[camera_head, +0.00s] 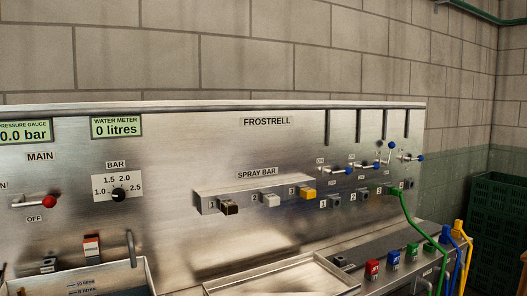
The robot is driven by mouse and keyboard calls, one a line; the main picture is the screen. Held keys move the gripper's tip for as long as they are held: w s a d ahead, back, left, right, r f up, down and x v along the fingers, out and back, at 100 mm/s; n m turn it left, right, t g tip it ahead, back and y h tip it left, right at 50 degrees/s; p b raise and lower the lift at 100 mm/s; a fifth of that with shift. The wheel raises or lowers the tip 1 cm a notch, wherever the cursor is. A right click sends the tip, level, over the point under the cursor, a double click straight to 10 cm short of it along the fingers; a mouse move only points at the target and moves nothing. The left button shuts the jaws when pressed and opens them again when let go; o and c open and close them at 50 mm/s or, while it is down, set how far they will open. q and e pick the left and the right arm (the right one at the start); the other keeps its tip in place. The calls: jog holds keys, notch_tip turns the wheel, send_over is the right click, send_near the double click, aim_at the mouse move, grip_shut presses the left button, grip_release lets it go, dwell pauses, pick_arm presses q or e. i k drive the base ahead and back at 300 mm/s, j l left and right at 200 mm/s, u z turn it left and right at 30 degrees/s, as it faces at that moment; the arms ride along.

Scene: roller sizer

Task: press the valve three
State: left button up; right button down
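The steel FROSTRELL panel (215,150) fills the middle of the view. At its right is a row of small valve levers with blue knobs. The third lever from the left (381,160) has blue knobs standing higher than the others; its number label is too small to read. Below the row are small numbered outlets, and a green hose (403,206) runs from one toward the right. A separate spray bar (245,185) carries a dark nozzle marked 1 (229,208), a pale one marked 2 (270,200) and a yellow one marked 3 (308,194). Neither of my grippers shows.
A red-knobbed MAIN lever (48,202) and a BAR dial (118,193) are at left. A steel tray (285,279) lies below. Red (372,268), blue (393,260) and other coloured fittings, plus hoses, crowd the lower right. Dark green crates (497,225) stand beyond.

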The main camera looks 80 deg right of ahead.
aim_at(391, 145)
jog(key=z, duration=3.55)
jog(key=i+l+z, duration=0.15)
jog(key=i+l, duration=0.15)
jog(key=i+l+z, duration=0.15)
jog(key=i, duration=0.35)
jog(key=i+l+z, duration=0.15)
jog(key=i, duration=0.3)
jog(key=i+l+z, duration=0.2)
jog(key=i, duration=0.25)
